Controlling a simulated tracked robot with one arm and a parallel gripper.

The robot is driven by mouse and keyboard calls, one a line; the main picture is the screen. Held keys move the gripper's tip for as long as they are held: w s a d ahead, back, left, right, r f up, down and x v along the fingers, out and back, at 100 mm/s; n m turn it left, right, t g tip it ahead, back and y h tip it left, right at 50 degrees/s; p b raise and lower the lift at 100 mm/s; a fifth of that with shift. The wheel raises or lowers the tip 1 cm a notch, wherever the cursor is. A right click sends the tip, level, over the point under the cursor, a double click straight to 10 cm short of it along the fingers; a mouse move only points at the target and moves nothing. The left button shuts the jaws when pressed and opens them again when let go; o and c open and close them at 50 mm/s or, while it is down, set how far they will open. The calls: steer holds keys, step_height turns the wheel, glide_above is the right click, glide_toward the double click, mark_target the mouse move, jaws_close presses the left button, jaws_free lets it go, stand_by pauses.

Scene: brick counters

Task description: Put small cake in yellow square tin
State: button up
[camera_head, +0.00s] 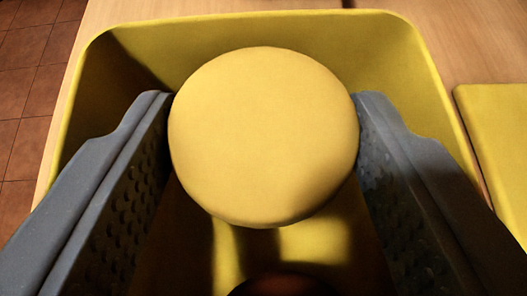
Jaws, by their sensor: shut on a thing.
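The small cake (264,137) is a round, pale yellow disc in the middle of the view. My gripper (264,120) is shut on it, with one grey finger against its left side and one against its right. The yellow square tin (390,37) lies around and below the cake, with its back wall and side walls showing. The cake and fingers appear over or inside the tin's opening. I cannot tell whether the cake touches the tin's floor. A shadow falls on the floor below the cake.
A dark reddish round thing (280,286) shows at the bottom edge, inside the tin, mostly cut off. A flat yellow item (497,135) lies to the right on the wooden counter (455,50). Brown floor tiles (28,92) show at the left, past the counter's edge.

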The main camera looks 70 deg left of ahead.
steer(key=shift+s+f, duration=0.1)
steer(key=shift+f, duration=0.15)
steer(key=shift+s+d+f, duration=0.1)
steer(key=shift+s+f, duration=0.1)
steer(key=shift+f, duration=0.15)
steer(key=o, duration=0.6)
steer(key=shift+f, duration=0.1)
steer(key=shift+o, duration=0.5)
steer(key=shift+s+f, duration=0.2)
steer(key=shift+f, duration=0.05)
steer(key=shift+d, duration=0.1)
steer(key=shift+r, duration=0.1)
steer(key=shift+w+r, duration=0.1)
steer(key=shift+r, duration=0.3)
steer(key=r+v, duration=0.1)
steer(key=v, duration=1.1)
steer(key=shift+w, duration=0.35)
